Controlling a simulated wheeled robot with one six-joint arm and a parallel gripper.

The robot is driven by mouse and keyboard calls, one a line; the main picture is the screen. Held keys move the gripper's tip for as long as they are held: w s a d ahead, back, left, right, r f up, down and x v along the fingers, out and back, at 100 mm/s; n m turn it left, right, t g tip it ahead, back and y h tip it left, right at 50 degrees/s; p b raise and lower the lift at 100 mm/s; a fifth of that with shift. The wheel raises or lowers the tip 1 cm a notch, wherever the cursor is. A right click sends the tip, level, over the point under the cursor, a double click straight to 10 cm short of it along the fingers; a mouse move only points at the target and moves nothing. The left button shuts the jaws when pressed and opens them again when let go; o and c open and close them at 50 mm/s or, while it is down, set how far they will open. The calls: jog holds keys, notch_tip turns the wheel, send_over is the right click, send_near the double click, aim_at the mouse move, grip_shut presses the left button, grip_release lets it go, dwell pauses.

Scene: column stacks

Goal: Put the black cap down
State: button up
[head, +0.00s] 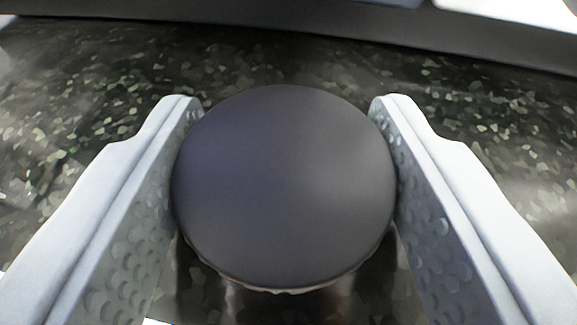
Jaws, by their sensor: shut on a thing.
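The black cap (284,185) is a round, smooth, dark disc in the middle of the head view, with its flat face towards the camera. My gripper (285,115) is shut on it, with one pale grey, dimpled finger against its left side and the other against its right side. A lighter, uneven rim shows under the cap's near edge. What lies directly beneath the cap is mostly hidden, so I cannot tell whether it touches the surface below.
A dark speckled stone-like countertop (490,115) spreads around and beyond the gripper. It looks clear to the left and right. A dark grey band (300,28) runs along the back, with a white object (520,10) cut off at the top right.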

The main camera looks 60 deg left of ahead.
jog(key=o, duration=1)
jog(key=shift+c, duration=0.2)
jog(key=shift+s+d+r, duration=0.1)
jog(key=shift+d+r, duration=0.1)
jog(key=v, duration=1.1)
jog(key=shift+d, duration=0.2)
jog(key=shift+s, duration=0.15)
